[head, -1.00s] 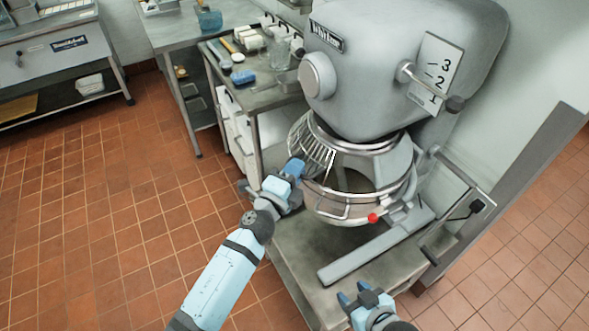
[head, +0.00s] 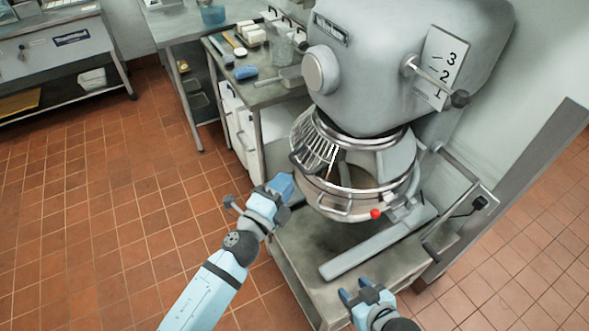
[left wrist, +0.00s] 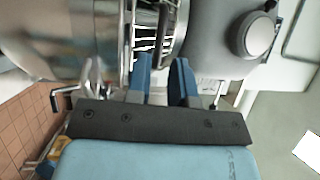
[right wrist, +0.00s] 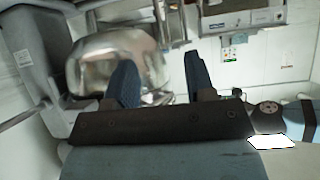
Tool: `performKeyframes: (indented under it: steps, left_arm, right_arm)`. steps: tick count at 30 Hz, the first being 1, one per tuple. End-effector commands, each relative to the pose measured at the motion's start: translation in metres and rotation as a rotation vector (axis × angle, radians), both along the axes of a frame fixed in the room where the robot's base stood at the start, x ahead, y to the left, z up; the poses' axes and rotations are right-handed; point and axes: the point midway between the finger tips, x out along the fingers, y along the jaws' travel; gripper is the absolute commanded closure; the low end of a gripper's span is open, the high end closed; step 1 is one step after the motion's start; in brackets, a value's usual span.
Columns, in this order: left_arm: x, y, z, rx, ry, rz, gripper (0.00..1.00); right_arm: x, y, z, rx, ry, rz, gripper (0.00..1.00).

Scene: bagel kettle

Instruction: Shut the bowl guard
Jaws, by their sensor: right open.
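The bowl guard (head: 318,143) is a wire cage on the left side of the mixer's ring, above the steel bowl (head: 345,204). The ring's front right part shows no wires. A dark knob sits at the guard's left edge. My left gripper (head: 284,186) is just below and left of the guard, apart from it in the head view. In the left wrist view its blue fingers (left wrist: 164,78) are parted and the guard's wires (left wrist: 144,35) show beyond them.
A steel side table (head: 262,93) with utensils stands behind left. Tiled floor (head: 110,200) is free at the left.

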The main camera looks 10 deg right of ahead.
Motion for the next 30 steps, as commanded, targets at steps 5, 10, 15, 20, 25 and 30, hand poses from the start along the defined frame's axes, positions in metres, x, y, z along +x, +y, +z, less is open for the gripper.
performKeyframes:
  steps: [5,10,15,20,25,30]
  left_arm:
    - [-0.03,0.027,-0.008,0.001,0.0,0.001,0.79]
    - [-0.047,0.042,-0.01,-0.001,0.001,0.001,0.79]
    - [-0.054,0.048,-0.009,-0.001,-0.001,0.001,0.79]
    - [-0.054,0.048,-0.009,-0.001,-0.001,0.001,0.79]
    - [-0.054,0.051,-0.011,-0.012,0.015,0.007,0.79]
    - [-0.064,0.09,-0.036,-0.198,0.266,0.118,0.79]
  right_arm:
    - [0.0,0.001,-0.007,0.002,0.002,0.002,0.5]
    - [0.0,0.003,-0.011,0.005,0.002,0.006,0.5]
    - [0.0,0.004,-0.012,0.005,0.002,0.008,0.5]
    - [0.0,0.003,-0.011,0.003,0.002,0.007,0.5]
    - [0.0,0.003,-0.011,0.003,0.001,0.006,0.71]
    - [0.0,0.001,-0.006,0.0,0.002,0.004,1.0]
